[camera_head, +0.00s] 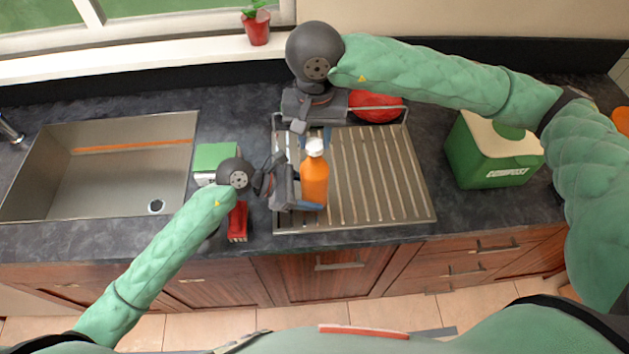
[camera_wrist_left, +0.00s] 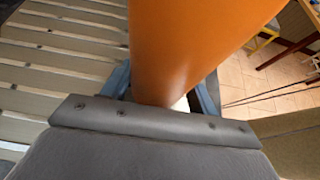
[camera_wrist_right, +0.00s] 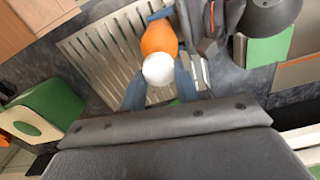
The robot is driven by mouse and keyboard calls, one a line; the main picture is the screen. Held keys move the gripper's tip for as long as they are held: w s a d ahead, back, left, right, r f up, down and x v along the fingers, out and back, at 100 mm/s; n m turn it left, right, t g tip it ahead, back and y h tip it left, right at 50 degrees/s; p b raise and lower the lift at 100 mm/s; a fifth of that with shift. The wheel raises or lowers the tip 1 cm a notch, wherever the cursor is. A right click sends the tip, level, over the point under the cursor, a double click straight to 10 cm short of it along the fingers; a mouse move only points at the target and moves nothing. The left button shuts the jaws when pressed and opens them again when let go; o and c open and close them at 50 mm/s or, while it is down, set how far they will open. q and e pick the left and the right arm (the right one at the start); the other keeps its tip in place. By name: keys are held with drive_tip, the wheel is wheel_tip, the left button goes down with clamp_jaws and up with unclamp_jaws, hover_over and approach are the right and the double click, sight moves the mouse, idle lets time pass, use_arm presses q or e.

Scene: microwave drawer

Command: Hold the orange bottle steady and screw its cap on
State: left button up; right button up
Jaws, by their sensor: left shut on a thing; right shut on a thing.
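The orange bottle (camera_head: 314,183) stands upright over the metal drainer (camera_head: 425,208). The white cap (camera_head: 315,147) is at its top, in line with the neck; I cannot tell how far it is threaded. My left gripper (camera_head: 309,205) is shut on the lower part of the bottle, from the left. In the left wrist view the bottle (camera_wrist_left: 185,50) fills the space between the fingers. My right gripper (camera_head: 316,133) reaches down from behind and is shut on the cap. The right wrist view shows the cap (camera_wrist_right: 158,69) between its blue fingers, with the bottle (camera_wrist_right: 159,37) beyond.
A red round thing (camera_head: 376,106) lies at the drainer's back. A green compost bin (camera_head: 490,155) stands right. A green box (camera_head: 214,157) and a red object (camera_head: 238,222) are left, near my left wrist. The sink (camera_head: 100,170) is farther left. The drainer's right half is clear.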

drive_tip(key=shift+f, duration=1.1)
idle(3.6)
use_arm(q)
drive_tip(key=shift+o, duration=0.7)
drive_tip(key=c, duration=0.7)
drive_tip(key=shift+c, duration=0.3)
use_arm(e)
drive_tip(key=o, duration=1)
drive_tip(key=c, duration=1.2)
drive_tip(key=shift+o, duration=0.2)
drive_tip(key=m, duration=0.4)
drive_tip(key=shift+m, duration=0.4)
drive_tip(key=m, duration=0.4)
drive_tip(key=shift+m, duration=0.3)
use_arm(q)
drive_tip(key=shift+s+d, duration=0.1)
use_arm(e)
drive_tip(key=m, duration=0.4)
drive_tip(key=shift+m, duration=0.3)
